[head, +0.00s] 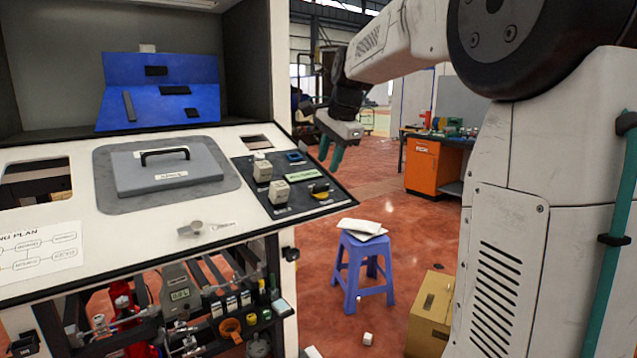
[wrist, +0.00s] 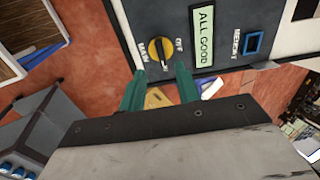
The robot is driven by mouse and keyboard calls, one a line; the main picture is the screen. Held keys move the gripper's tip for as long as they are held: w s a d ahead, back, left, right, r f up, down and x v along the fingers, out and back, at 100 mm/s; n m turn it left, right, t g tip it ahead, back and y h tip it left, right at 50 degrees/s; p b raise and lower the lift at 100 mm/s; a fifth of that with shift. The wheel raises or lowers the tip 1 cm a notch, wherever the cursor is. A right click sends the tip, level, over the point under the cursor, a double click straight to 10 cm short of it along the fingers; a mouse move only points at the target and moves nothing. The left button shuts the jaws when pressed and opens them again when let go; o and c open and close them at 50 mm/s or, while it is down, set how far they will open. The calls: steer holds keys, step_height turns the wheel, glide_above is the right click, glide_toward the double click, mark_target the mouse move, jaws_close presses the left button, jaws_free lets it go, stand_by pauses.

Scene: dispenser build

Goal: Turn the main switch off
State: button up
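The main switch is a round yellow knob (wrist: 157,50) with a dark grip bar, on the dark panel (wrist: 110,12). In the wrist view it sits between the words MAIN and OFF; I cannot tell its setting for sure. In the head view the switch (head: 320,188) is at the panel's right end. My gripper (head: 331,153) hangs above and beyond the panel's right edge, apart from the switch. In the wrist view its two teal fingers (wrist: 160,76) are spread, with nothing between them, and point toward the knob.
A green display (wrist: 204,35) reads ALL GOOD beside the switch, with a blue-framed MEMORY slot (wrist: 252,42) further along. Pale blocks (head: 279,191) stand on the panel left of the switch. A blue stool (head: 362,262) and a cardboard box (head: 430,312) stand on the floor to the right.

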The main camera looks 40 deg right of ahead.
mark_target(320, 186)
steer(key=x, duration=0.7)
steer(key=shift+w+a+f, duration=0.1)
steer(key=shift+w+f, duration=0.05)
steer(key=shift+f, duration=0.05)
jaws_close()
